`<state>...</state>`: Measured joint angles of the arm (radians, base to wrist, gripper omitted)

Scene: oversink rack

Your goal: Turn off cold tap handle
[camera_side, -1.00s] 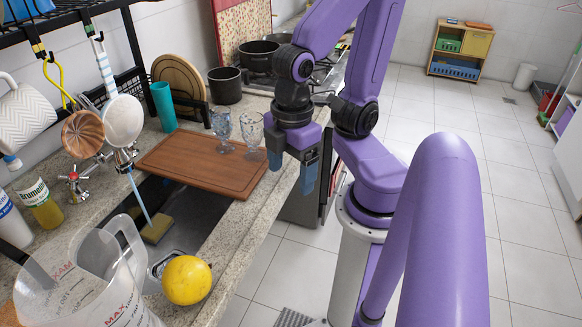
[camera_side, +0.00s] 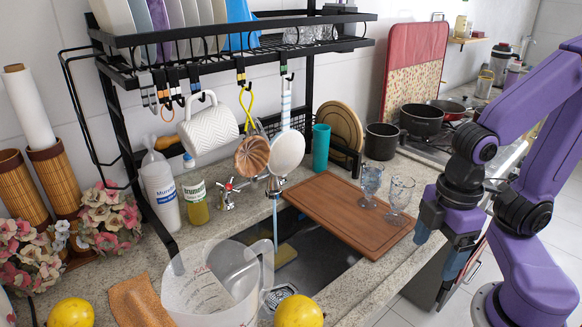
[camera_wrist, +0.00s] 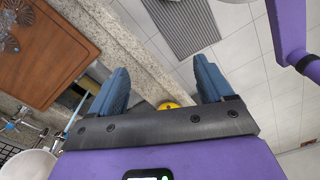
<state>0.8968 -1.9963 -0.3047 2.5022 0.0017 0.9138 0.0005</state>
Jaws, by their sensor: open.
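A metal tap handle with red marks (camera_side: 227,193) stands on the counter behind the sink (camera_side: 325,252). A second metal tap body (camera_side: 273,187) is mostly hidden behind the hanging white strainer, so I cannot make out a cold handle clearly. A thin bluish stream of water (camera_side: 275,222) falls from it into the sink. Tap parts also show at the lower left of the wrist view (camera_wrist: 17,122). My gripper (camera_side: 437,255) is open and empty, pointing down beside the counter's front edge, well to the right of the taps. Both fingers show in the wrist view (camera_wrist: 160,92).
A wooden board (camera_side: 335,212) with two glasses covers the sink's right part. A clear jug (camera_side: 205,290) and yellow fruit (camera_side: 298,312) stand in front.

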